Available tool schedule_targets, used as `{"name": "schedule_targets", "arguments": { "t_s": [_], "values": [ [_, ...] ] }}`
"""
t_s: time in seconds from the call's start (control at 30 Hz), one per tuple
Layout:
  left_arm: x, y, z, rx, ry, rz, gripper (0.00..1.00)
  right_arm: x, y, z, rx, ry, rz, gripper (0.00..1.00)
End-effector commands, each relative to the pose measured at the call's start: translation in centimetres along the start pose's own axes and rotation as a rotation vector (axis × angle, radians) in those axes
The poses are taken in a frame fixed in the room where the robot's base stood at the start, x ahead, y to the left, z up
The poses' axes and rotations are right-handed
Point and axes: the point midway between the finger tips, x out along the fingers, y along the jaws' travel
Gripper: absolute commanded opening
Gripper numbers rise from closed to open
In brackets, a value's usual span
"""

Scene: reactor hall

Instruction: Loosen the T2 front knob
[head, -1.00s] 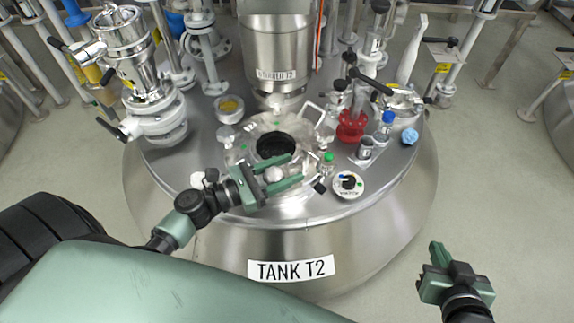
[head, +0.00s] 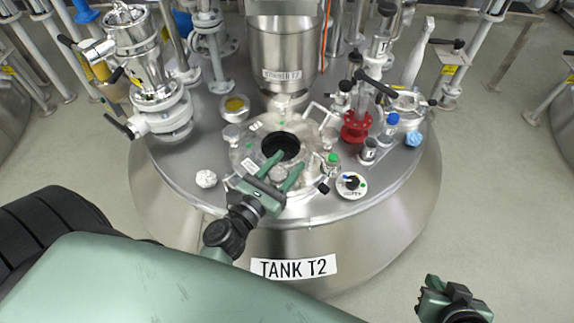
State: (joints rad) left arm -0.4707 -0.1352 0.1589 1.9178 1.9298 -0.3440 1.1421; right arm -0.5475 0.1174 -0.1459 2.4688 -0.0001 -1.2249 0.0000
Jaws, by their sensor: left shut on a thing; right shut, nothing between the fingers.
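Tank T2 (head: 330,232) fills the middle of the head view, with its name label on the front. On its top is a round metal flange (head: 246,150) with a dark opening (head: 281,147). The T2 front knob (head: 277,173), a small greyish knob, sits at the front edge of this flange. My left gripper (head: 281,168) reaches in from the lower left. Its green fingers lie on both sides of the knob and are shut on it, partly hiding it. My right gripper (head: 446,290) is shut and empty at the lower right, away from the tank, over the floor.
A white dial (head: 351,186), a green-capped vial (head: 332,161), a grey-capped jar (head: 369,150), a blue-capped bottle (head: 391,124) and a red fitting (head: 355,128) stand right of the flange. A white crumpled item (head: 206,178) lies at left. A metal vessel (head: 283,55) hangs behind.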

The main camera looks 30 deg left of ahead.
Motion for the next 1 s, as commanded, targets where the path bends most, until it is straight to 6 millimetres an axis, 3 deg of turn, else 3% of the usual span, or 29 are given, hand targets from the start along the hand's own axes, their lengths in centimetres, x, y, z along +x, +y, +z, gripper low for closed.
{"name": "schedule_targets", "arguments": {
  "t_s": [0.43, 0.47, 0.53, 1.0],
  "values": [
    [-0.14, -0.04, -0.45, -0.001, 0.009, 0.010, 0.06, 0.06, -0.06, -0.27, 0.000, 0.013, -0.001, 0.00],
    [-0.14, -0.04, -0.45, -0.001, 0.009, 0.010, 0.49, 0.06, -0.06, -0.27, 0.000, 0.013, -0.001, 0.00],
    [-0.14, -0.03, -0.42, -0.001, 0.008, 0.010, 0.68, 0.06, -0.06, -0.27, 0.000, 0.013, -0.001, 0.00],
    [-0.03, -0.04, -0.04, 0.004, 0.003, -0.031, 0.68, -0.11, 0.00, -0.43, 0.001, 0.011, 0.000, 0.00]
  ]
}}
